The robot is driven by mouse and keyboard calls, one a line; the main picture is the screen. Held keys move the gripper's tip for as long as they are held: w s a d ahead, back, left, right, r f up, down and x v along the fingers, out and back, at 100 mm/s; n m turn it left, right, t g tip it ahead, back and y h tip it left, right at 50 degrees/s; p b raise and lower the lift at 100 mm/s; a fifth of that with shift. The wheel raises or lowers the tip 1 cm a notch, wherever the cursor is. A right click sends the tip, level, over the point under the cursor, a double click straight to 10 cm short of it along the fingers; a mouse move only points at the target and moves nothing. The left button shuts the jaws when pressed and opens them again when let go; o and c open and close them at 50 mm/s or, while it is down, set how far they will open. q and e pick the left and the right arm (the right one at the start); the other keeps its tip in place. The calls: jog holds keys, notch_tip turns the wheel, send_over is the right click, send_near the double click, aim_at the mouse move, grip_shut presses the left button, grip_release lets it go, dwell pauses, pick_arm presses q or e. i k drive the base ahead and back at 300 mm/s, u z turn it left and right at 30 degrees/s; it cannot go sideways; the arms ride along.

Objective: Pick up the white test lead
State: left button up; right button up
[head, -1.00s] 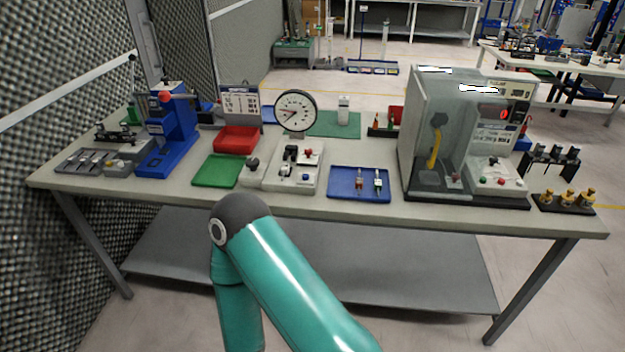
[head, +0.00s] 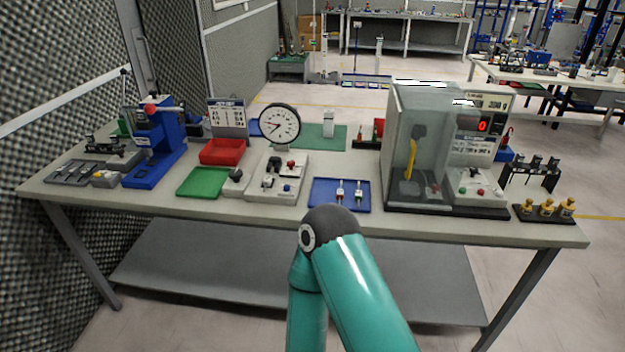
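Two small, slim leads lie side by side in the blue tray (head: 322,202) near the front middle of the bench. The left lead (head: 340,190) shows a reddish part. The right lead (head: 359,193) looks pale with a dark or greenish part; it seems the whiter one, but both are too small to be sure. One of my teal arms rises from the bottom, its grey elbow in front of the tray's near edge. Neither gripper is in view, and nothing of mine is seen touching the leads.
On the bench (head: 420,224), a control box (head: 262,190) and green tray (head: 203,182) stand left of the blue tray. A clear-walled test cabinet (head: 400,150) stands to its right. A dial gauge (head: 279,126) and red bin (head: 222,151) are behind.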

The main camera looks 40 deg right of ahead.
aim_at(267, 181)
jog(key=z, duration=0.65)
jog(key=i, duration=1)
